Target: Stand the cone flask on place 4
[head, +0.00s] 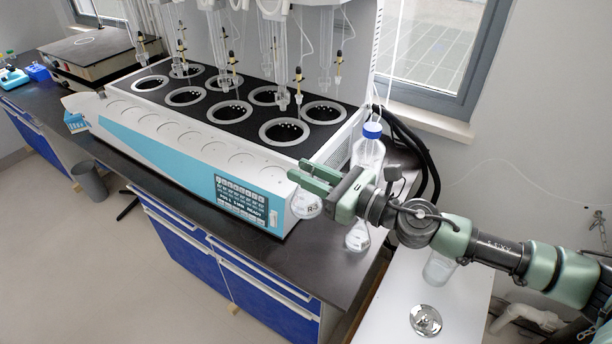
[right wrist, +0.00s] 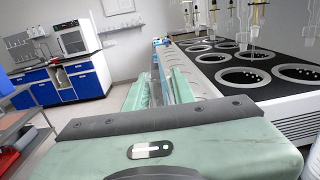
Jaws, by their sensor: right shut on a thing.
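My right gripper (head: 312,178) is shut on a clear glass flask (head: 306,206) marked "R-3". The flask hangs below the fingers, just off the front right corner of the distiller. Its neck is hidden by the fingers, and I cannot tell whether it is clear of the bench. My left gripper is not in view.
Another clear flask (head: 358,238) stands on the dark bench (head: 318,262), right of the held one. A blue-capped bottle (head: 369,152) stands behind my gripper. Glass tubes (head: 280,75) hang over the heating wells (head: 284,131). The ledge looks clear.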

